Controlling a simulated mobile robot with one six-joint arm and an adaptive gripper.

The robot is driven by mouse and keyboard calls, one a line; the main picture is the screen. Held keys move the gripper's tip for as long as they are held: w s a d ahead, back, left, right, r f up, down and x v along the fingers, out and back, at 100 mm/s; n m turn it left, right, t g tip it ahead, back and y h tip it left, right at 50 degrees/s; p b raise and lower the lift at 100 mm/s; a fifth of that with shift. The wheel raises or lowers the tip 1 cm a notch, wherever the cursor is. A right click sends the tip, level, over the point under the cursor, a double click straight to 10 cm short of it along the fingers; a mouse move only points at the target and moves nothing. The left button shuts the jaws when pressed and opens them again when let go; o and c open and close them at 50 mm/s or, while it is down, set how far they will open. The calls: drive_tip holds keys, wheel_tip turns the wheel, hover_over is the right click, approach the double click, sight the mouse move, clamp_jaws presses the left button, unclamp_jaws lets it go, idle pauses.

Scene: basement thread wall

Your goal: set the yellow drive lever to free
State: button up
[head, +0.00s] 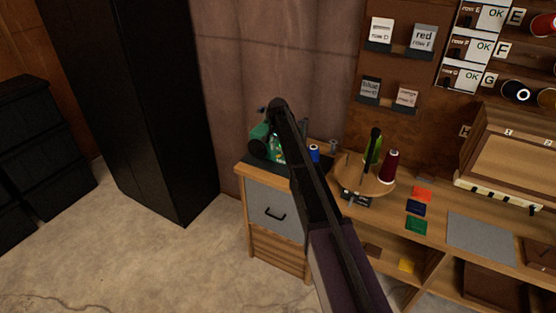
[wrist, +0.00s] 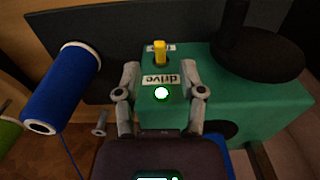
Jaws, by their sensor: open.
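The yellow drive lever (wrist: 160,52) stands up from the top of a green machine (wrist: 225,95) in the wrist view. Another small label behind the lever is partly hidden and unreadable. My gripper (wrist: 161,72) is open and empty, its fingers on either side of the drive label, with the lever just beyond the tips. In the head view the green machine (head: 259,141) shows beside my arm, which hides part of it; the lever cannot be made out there.
A blue thread spool (wrist: 62,85) stands left of the machine, close to the left finger. A black round part (wrist: 256,52) is on the machine's right. The wooden bench (head: 385,215) holds a round stand (head: 350,175) with a dark red spool (head: 388,166). A black cabinet (head: 140,100) stands left.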

sight(279, 156)
drive_tip(key=shift+f+b, duration=1.65)
drive_tip(key=shift+f, duration=0.3)
drive_tip(key=shift+c, duration=0.2)
clamp_jaws()
